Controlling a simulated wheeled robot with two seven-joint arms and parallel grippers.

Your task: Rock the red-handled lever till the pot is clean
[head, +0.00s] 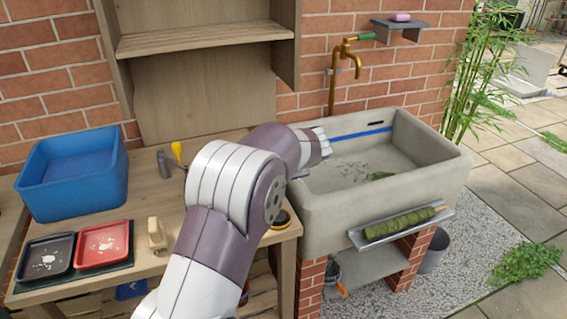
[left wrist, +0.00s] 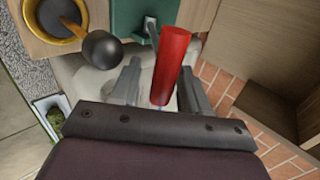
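The red handle (left wrist: 172,65) of the lever stands between my left gripper's two fingers (left wrist: 160,86) in the left wrist view. The fingers are apart, with a gap beside the handle. In the head view my left arm hides the lever, and its fingers cannot be made out near the sink's left rim. A yellow-rimmed round vessel (left wrist: 74,9) with a dark inside is at the wrist view's upper left; a dark ball (left wrist: 102,48) is beside it. A similar dark and yellow round thing (head: 281,219) shows partly behind my arm. I cannot tell which is the pot. My right gripper is not in view.
A stone sink (head: 450,170) with dark bits in it stands at the right, under a brass tap (head: 345,60). A blue tub (head: 72,190), black tray (head: 30,268), red tray (head: 88,262) and wooden-handled brush (head: 157,236) are on the bench's left.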

